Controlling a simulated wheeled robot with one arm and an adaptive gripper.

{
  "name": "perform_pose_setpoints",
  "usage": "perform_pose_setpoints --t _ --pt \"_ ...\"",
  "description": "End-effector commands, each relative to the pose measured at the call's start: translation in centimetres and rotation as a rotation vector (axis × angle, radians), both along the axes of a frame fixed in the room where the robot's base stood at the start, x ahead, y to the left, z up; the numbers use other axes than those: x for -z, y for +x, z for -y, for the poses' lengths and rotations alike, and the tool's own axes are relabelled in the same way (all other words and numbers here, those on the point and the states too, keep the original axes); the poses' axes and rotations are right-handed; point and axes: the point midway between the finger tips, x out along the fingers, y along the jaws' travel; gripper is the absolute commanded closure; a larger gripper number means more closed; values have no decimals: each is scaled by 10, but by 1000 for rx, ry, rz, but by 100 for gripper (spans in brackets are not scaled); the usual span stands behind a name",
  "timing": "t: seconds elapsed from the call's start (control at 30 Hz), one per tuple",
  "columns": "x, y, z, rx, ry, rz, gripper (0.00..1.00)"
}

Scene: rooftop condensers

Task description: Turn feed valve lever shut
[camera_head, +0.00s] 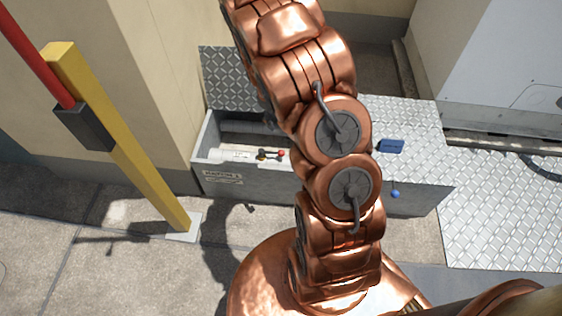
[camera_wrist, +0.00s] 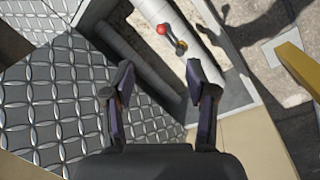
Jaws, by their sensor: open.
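The feed valve lever has a red knob (camera_head: 281,153) and a dark body (camera_head: 263,155) on a white pipe in an open floor trench. In the wrist view, the red knob (camera_wrist: 162,29) and a brass-coloured valve body (camera_wrist: 181,45) show beyond my fingertips. The lever appears to lie roughly along its pipe (camera_wrist: 211,47). My gripper (camera_wrist: 160,75) is open and empty, with its two fingers apart over the trench. The lever is ahead of the fingertips, and I see no contact. In the head view my arm hides most of the gripper.
Grey trench walls (camera_head: 218,180) with a label surround the pipes. Diamond-plate covers (camera_head: 500,215) lie to the right and behind. A blue tag (camera_head: 390,146) and blue ball (camera_head: 395,193) sit right of my arm. A yellow post (camera_head: 125,145) with a red bar stands left.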

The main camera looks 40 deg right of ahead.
Motion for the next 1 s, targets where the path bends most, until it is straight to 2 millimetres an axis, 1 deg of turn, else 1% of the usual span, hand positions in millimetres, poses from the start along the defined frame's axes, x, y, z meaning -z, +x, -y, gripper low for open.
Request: perform_pose_setpoints --t 0.03,0.07,0.1,0.17,0.2,0.3,0.4,0.5,0.77,0.87,1.0 --pt "41 5 6 -11 1 -2 43" --pt "55 10 9 -20 0 3 43" --pt "76 15 13 -33 0 7 43" --pt "104 20 18 -49 0 9 43" --pt "122 23 21 -60 1 11 43" --pt "159 31 27 -85 3 19 43" --pt "185 37 30 -103 5 27 43" --pt "199 40 31 -113 7 30 43" --pt "213 42 34 -119 7 33 43" --pt "224 42 36 -119 7 32 43" --pt "245 42 40 -118 9 30 43"
